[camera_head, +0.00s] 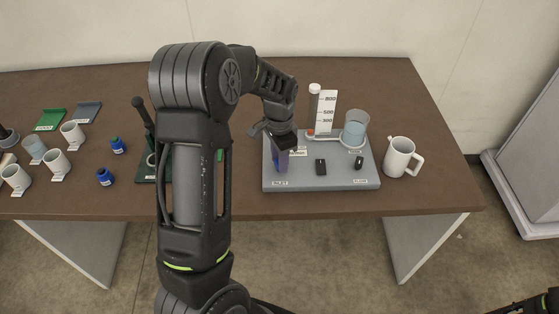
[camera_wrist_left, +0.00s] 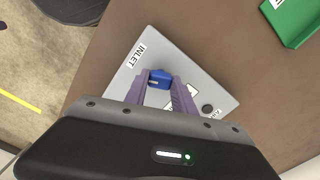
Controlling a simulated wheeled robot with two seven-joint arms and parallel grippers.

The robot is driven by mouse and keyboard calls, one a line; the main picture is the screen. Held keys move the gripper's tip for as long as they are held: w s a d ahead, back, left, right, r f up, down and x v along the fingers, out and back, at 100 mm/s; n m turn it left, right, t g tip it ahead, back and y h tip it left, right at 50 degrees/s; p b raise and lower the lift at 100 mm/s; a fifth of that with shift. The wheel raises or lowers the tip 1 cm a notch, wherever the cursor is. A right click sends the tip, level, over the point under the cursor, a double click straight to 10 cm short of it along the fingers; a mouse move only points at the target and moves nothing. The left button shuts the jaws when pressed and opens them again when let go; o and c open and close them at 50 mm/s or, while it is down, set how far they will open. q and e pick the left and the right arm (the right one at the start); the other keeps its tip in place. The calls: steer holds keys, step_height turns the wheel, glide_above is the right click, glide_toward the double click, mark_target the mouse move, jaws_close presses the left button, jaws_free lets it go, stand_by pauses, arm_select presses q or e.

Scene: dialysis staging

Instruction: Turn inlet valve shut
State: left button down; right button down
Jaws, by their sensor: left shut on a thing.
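The grey valve board (camera_head: 335,180) stands on the brown table, with an INLET label (camera_head: 280,183) at its front left and a FLOW label at its front right. My left gripper (camera_head: 281,164) reaches down over the board's left part, above the INLET label. In the left wrist view its two purple fingers (camera_wrist_left: 163,91) are shut on the blue inlet valve handle (camera_wrist_left: 159,77), beside the INLET label. In the head view the fingers mostly hide that handle.
On the board, a dark knob (camera_head: 321,166) and another (camera_head: 358,162) stand right of the gripper. Behind are a clear beaker (camera_head: 355,129) and a graduated scale (camera_head: 328,110). A white mug (camera_head: 400,157) stands to the right. Mugs and blue bottles (camera_head: 105,177) are at left.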

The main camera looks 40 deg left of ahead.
arm_select(q)
steer(key=n+b, duration=0.1)
steer(key=n, duration=0.5)
steer(key=shift+n, duration=0.3)
steer(key=n, duration=0.6)
steer(key=shift+n, duration=0.3)
steer(key=c, duration=1)
jaws_free()
steer(key=shift+c, duration=0.2)
step_height(320, 180, up, 8)
steer(key=shift+f+b, duration=0.1)
steer(key=shift+b, duration=0.35)
